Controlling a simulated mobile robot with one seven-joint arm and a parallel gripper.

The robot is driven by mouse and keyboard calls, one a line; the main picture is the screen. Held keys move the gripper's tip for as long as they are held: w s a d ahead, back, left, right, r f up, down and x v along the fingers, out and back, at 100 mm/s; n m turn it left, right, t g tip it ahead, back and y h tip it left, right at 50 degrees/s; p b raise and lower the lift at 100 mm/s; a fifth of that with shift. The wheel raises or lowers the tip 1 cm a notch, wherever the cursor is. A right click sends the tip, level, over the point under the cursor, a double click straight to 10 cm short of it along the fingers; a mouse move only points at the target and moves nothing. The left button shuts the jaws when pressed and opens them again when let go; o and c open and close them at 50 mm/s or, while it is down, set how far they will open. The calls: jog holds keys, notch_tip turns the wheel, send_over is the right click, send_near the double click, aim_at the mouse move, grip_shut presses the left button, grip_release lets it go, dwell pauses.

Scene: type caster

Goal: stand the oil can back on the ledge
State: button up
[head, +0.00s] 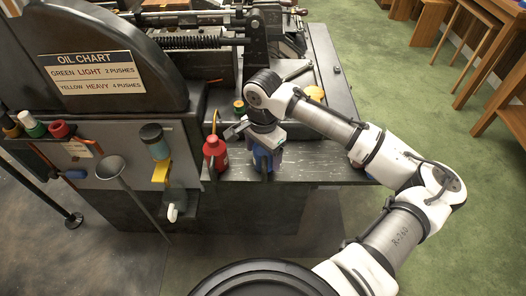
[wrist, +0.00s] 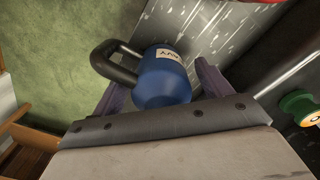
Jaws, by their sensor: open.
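A blue can (head: 262,160) with a dark handle stands at the grey ledge (head: 315,168), partly hidden under my gripper in the head view. In the wrist view the blue can (wrist: 163,82) shows part of a label ending in "VY"; I cannot tell whether it is fully upright. My gripper (wrist: 163,74) is open, with one finger on each side of the can; whether they touch it is unclear. A red oil can (head: 215,155) with a yellow spout stands upright on the ledge, left of the blue can. The ledge also shows in the wrist view (wrist: 215,30).
The machine with the oil chart sign (head: 95,72) rises behind and left. Wooden stools stand at right; green floor between is clear.

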notch_tip(320, 180, up, 12)
jog(key=shift+r+b, duration=0.1)
jog(key=shift+b, duration=0.45)
